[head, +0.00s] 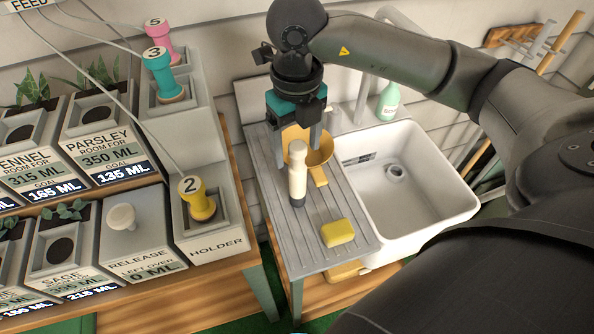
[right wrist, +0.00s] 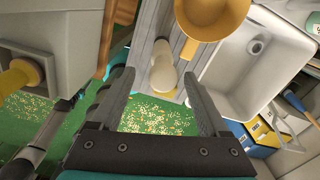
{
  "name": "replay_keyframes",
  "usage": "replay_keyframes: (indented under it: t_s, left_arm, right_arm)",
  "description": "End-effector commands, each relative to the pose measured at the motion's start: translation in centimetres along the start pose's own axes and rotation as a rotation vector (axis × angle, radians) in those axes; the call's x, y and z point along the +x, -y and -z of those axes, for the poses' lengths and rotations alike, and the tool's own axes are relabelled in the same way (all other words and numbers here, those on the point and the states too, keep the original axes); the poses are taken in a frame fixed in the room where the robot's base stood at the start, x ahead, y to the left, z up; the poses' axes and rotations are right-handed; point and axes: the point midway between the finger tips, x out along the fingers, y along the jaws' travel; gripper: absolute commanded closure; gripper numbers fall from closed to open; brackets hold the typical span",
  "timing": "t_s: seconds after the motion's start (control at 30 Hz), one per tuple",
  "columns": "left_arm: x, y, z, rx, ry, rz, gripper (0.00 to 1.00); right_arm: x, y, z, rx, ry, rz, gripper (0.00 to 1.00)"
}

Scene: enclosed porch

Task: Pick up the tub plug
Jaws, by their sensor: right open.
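A cream cylinder with a rounded top and a dark foot (head: 298,180) stands upright on the grey draining board (head: 345,213); it looks like the tub plug. In the right wrist view its rounded top (right wrist: 162,68) shows between and beyond my fingertips. My right gripper (head: 297,152) is open and points down, its fingers at about the plug's top. I cannot tell whether they touch it. My left gripper is not in view.
A yellow pan (head: 319,172) lies close behind the plug, and a yellow sponge (head: 337,232) lies in front. The white sink (head: 418,185) is to the right, with a green bottle (head: 388,101) behind it. A planter bench with a numbered yellow knob (head: 199,203) stands left.

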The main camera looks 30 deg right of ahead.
Motion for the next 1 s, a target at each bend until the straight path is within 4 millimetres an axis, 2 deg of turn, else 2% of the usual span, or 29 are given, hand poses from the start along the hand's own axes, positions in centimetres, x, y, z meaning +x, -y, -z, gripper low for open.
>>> replay_keyframes:
  t_s: [0.03,0.1,0.37,0.6,0.9,1.0]
  left_arm:
    - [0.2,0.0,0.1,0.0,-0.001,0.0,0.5]
    - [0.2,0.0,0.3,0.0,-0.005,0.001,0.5]
    - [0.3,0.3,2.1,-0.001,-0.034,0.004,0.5]
    - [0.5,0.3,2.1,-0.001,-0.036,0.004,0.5]
    - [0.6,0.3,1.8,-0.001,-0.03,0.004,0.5]
    - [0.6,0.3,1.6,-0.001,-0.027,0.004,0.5]
  right_arm:
    - [1.0,0.0,0.1,0.001,-0.005,0.0,0.21]
    - [1.9,0.0,0.0,0.001,-0.002,0.0,0.21]
    - [3.8,0.1,0.0,0.0,-0.003,0.0,0.21]
    - [7.2,0.3,0.0,0.0,-0.002,-0.001,0.21]
    - [7.9,0.3,-0.1,0.0,0.0,-0.002,0.21]
    - [7.9,0.3,-0.1,0.0,0.0,-0.002,0.31]
